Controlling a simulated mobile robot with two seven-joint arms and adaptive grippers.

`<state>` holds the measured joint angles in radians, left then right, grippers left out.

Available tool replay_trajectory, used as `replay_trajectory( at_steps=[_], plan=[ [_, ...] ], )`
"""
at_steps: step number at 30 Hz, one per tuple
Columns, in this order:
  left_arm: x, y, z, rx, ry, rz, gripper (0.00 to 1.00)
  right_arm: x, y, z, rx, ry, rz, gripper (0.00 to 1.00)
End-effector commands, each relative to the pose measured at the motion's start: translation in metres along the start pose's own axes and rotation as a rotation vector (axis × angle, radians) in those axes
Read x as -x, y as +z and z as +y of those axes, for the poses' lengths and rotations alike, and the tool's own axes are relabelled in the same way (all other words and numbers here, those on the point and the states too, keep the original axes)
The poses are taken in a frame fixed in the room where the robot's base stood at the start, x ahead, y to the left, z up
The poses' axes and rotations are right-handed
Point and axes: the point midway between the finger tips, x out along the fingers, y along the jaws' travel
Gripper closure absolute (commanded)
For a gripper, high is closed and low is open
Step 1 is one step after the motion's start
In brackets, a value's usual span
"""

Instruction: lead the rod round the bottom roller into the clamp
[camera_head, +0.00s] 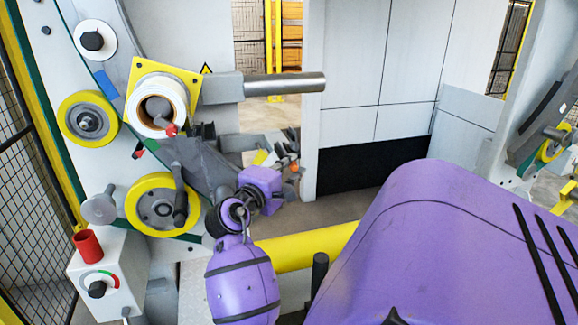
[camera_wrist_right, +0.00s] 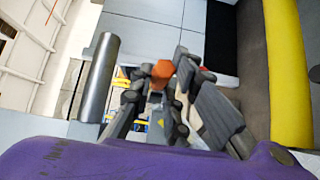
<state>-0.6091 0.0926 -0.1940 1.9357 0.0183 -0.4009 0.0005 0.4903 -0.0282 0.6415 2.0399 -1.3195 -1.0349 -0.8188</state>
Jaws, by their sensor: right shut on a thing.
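The bottom roller (camera_head: 163,204) is a yellow ring with a grey hub, low on the machine wall at the left in the head view. My right gripper (camera_head: 291,165) is to the right of it and a little higher, at the end of my purple wrist. It is shut on a small orange-ended piece, apparently the rod (camera_wrist_right: 162,70), which shows between the fingers in the right wrist view. Most of the rod is hidden. I cannot pick out the clamp.
The white roll (camera_head: 157,105) sits on a yellow plate above the bottom roller, with a smaller yellow roller (camera_head: 88,118) to its left. A steel shaft (camera_head: 285,83) sticks out above my gripper. A control box (camera_head: 103,275) and yellow rail (camera_head: 310,246) stand low in front.

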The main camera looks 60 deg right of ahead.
Motion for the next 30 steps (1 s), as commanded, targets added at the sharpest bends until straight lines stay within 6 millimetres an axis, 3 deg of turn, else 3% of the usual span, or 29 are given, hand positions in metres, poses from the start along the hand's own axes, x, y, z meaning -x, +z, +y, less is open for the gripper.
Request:
replay_trajectory(
  at_steps=[1, 2, 6, 15, 19, 30],
  plan=[
    [0.000, 0.000, 0.000, 0.000, 0.000, 0.000, 1.00, 0.000, 0.000, 0.000, 0.000, 0.001, 0.000, 1.00],
    [0.000, 0.000, 0.000, 0.000, 0.000, 0.000, 1.00, 0.000, 0.000, 0.000, 0.000, 0.001, 0.000, 0.80],
    [0.000, 0.000, 0.000, 0.000, 0.000, 0.000, 1.00, 0.000, 0.000, 0.000, 0.000, 0.001, 0.000, 0.62],
    [-0.001, 0.001, 0.001, 0.002, 0.001, -0.002, 1.00, 0.001, 0.000, -0.001, 0.001, -0.002, 0.000, 0.62],
    [-0.001, 0.001, 0.001, 0.001, 0.001, -0.002, 1.00, 0.011, -0.001, -0.002, 0.001, -0.004, 0.002, 0.62],
    [0.000, 0.001, 0.000, 0.000, 0.000, -0.002, 1.00, 0.085, 0.000, -0.002, 0.001, -0.004, 0.002, 0.62]
  ],
)
